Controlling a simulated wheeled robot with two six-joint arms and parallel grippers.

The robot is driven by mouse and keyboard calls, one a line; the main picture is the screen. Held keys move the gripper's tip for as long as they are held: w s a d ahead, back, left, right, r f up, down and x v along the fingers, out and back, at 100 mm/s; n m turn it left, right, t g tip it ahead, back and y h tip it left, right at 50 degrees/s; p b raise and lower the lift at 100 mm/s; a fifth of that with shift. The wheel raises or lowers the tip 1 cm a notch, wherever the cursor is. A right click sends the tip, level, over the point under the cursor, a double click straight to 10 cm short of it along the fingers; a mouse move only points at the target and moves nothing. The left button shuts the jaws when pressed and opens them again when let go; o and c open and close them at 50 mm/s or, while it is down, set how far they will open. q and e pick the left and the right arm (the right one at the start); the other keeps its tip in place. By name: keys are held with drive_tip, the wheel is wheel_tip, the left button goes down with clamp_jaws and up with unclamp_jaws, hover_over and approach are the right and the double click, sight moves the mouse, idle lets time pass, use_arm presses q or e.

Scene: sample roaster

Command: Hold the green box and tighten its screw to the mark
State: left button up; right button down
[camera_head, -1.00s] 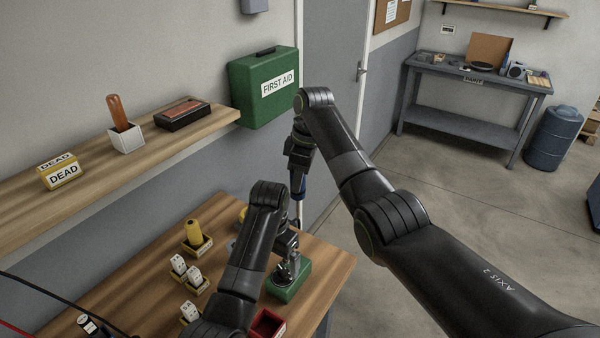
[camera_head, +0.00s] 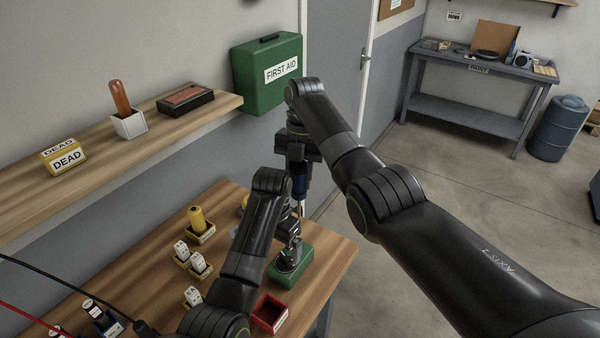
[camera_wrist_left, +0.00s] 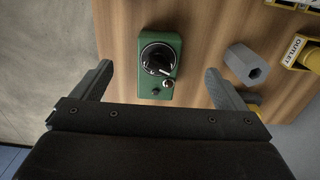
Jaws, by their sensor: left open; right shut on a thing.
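The green box (camera_head: 285,279) sits on the wooden bench, with a round black dial on its top. In the left wrist view the green box (camera_wrist_left: 147,88) shows whole, with the dial's light pointer and small dark parts below it; I cannot make out the screw or mark clearly. My left gripper (camera_wrist_left: 156,74) is open, one finger on either side of the box in that view, touching neither side visibly. My right gripper (camera_head: 301,160) is shut on a blue-handled screwdriver (camera_head: 300,186), held upright, shaft down, above the box. Its tip is hidden or too small to place.
A red tray (camera_head: 270,314) stands close in front of the box. Yellow trays with white blocks (camera_head: 197,263) and a yellow-handled thing (camera_head: 197,218) are to the left. A grey hexagonal piece (camera_wrist_left: 247,64) lies beside the box. A shelf (camera_head: 150,143) overhangs the bench's left.

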sight(279, 271)
use_arm(q)
wheel_tip(279, 271, down, 12)
idle(0.6)
drive_tip(key=shift+c, duration=0.2)
drive_tip(key=c, duration=1.2)
drive_tip(key=o, duration=1.2)
drive_tip(key=shift+c, duration=0.2)
drive_tip(key=shift+r, duration=0.1)
drive_tip(key=shift+r+p, duration=0.2)
drive_tip(key=shift+p, duration=0.25)
drive_tip(key=c, duration=1.2)
